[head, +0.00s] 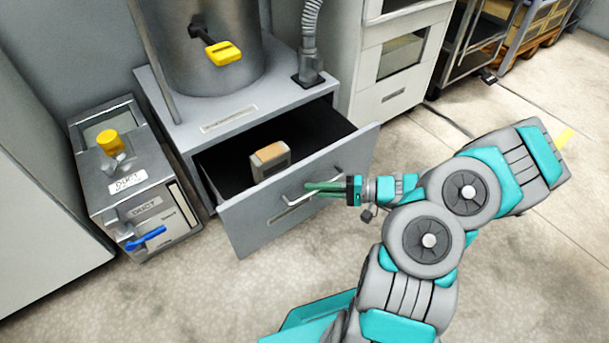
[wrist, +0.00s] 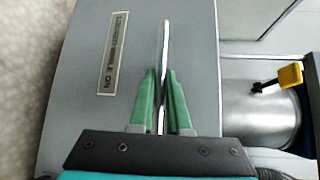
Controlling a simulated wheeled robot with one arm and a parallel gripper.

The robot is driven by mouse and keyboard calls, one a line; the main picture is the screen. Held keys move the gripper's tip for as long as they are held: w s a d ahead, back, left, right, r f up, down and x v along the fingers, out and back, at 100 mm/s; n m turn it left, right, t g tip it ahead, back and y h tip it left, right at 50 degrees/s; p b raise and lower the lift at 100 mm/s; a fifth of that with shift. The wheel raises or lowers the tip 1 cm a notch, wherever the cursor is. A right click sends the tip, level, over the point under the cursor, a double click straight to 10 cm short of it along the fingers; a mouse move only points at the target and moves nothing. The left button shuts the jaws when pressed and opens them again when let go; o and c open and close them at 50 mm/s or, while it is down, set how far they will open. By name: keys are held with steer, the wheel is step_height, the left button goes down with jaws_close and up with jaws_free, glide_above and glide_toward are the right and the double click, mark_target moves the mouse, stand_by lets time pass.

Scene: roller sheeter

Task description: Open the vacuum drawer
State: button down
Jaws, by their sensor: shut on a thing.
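The grey drawer (head: 250,222) below the metal cylinder stands pulled out, its front panel well away from the cabinet. A metal bar handle (head: 290,199) runs across the drawer front. My gripper (head: 312,188) is shut on this handle near its right part. In the wrist view the green fingers of my gripper (wrist: 162,95) lie on both sides of the handle (wrist: 164,45). A label (wrist: 110,65) is on the drawer front (wrist: 85,120) beside the handle. Inside the drawer lies a small grey object with a tan top (head: 270,158).
A metal cylinder (head: 205,55) with a yellow-handled lever (head: 222,52) stands on the cabinet (head: 160,100). A duct box (head: 130,185) with a blue lever (head: 146,238) is at left. A ribbed hose (head: 311,35) rises at right. The floor in front (head: 230,290) is clear.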

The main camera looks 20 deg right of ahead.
steer(key=s+d+p, duration=0.2)
steer(key=s+d, duration=0.2)
steer(key=s, duration=0.8)
steer(key=shift+s+p, duration=0.2)
steer(key=shift+p, duration=0.1)
steer(key=c, duration=0.9)
jaws_free()
steer(key=v, duration=0.8)
steer(key=shift+p, duration=0.3)
steer(key=shift+a, duration=0.1)
